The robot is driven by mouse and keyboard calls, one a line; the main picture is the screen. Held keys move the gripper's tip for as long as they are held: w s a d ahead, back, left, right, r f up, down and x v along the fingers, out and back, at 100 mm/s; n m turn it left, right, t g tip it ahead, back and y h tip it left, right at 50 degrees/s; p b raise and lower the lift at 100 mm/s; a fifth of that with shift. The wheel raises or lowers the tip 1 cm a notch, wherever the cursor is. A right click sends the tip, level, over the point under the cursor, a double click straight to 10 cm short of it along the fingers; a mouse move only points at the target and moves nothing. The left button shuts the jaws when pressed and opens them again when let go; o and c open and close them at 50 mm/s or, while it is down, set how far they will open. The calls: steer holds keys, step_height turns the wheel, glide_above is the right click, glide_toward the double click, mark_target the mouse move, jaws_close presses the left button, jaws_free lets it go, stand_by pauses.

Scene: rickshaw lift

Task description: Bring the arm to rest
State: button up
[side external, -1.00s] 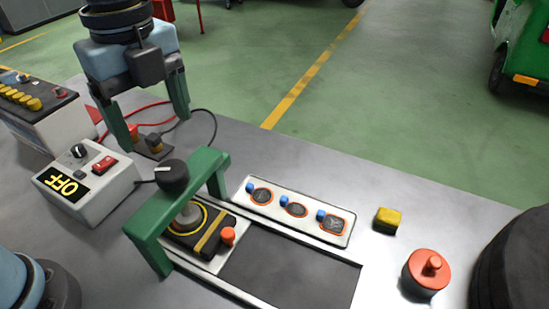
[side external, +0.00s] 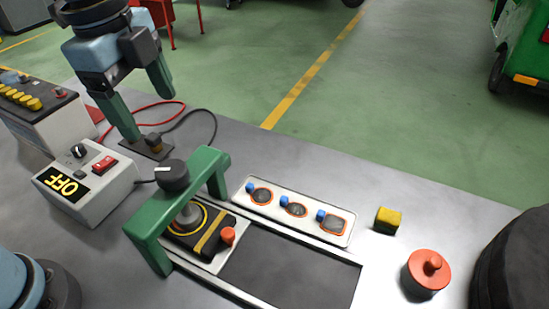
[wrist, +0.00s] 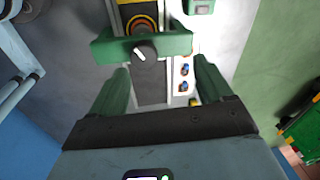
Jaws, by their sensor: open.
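My gripper (side external: 142,98) is at the upper left in the side external view, above the bench near the cables. Its two green fingers are spread apart with nothing between them. In the wrist view my gripper (wrist: 165,95) also shows open, with the green press frame (wrist: 112,47) seen beyond the fingers. The frame (side external: 150,218) has a black knob (side external: 172,175) on top and stands over a black part with a yellow stripe.
A control box (side external: 87,182) reading OFF and a battery (side external: 45,118) stand at left. A white tray (side external: 335,238) with blue-handled pieces, a yellow block (side external: 388,220) and a red-topped pot (side external: 427,272) are to the right. A red cable (side external: 165,103) and black cable lie behind.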

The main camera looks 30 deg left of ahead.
steer(key=w+a+f+n+t, duration=0.1)
steer(key=a+f+n+t, duration=0.4)
steer(key=a+f+n, duration=0.5)
steer(key=a+n, duration=0.1)
steer(key=n, duration=0.5)
steer(key=shift+w+f+n+t+y, duration=0.2)
steer(key=shift+f+n+t+y, duration=0.1)
steer(key=shift+t, duration=0.1)
